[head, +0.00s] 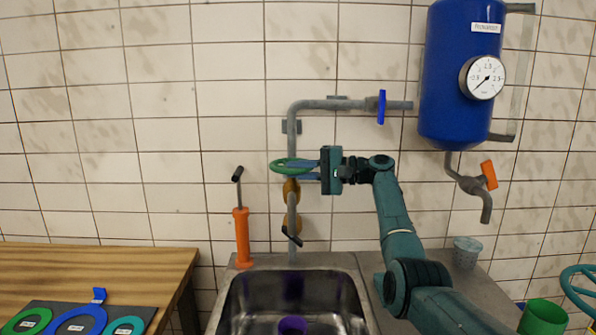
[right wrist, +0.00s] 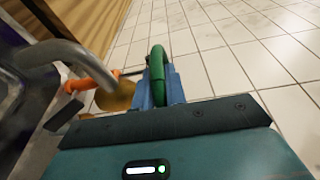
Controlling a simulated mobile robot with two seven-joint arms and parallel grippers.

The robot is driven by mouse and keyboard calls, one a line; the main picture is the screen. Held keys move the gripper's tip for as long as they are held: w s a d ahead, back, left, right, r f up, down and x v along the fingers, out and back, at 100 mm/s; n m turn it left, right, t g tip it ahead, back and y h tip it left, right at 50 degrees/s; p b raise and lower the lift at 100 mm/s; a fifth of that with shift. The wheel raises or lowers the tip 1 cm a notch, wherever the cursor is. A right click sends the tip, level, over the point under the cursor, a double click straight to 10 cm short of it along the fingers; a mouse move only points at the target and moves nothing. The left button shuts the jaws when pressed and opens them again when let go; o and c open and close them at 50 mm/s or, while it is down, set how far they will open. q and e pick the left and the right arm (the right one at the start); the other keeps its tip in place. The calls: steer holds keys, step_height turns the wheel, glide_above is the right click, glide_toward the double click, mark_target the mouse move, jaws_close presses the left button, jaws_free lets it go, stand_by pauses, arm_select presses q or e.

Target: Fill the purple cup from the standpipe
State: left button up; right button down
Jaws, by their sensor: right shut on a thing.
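The purple cup (head: 292,326) is in the metal sink (head: 240,300), cut off by the bottom edge of the head view. The grey standpipe (head: 292,247) rises behind the sink, with brass-coloured parts (head: 291,188) and a small black lever (head: 291,236). A green handwheel (head: 284,164) sits above the brass. My right gripper (head: 308,168) is shut on the wheel's right side. In the right wrist view, the green rim (right wrist: 158,72) lies between the blue fingers (right wrist: 160,88). I cannot tell whether water flows. My left gripper is not in view.
An orange hand pump (head: 242,236) stands left of the standpipe. A blue tank (head: 455,75) with a gauge hangs right. A grey cup (head: 466,252) stands on the counter, and a green container (head: 543,317) is lower right. A wooden table (head: 90,270) is left.

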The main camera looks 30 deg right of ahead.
stand_by(0.5)
steer(key=c, duration=1.5)
jaws_free()
steer(key=shift+o, duration=0.2)
steer(key=b+v, duration=0.3)
steer(key=v, duration=1)
steer(key=shift+d, duration=0.15)
steer(key=shift+r, duration=0.15)
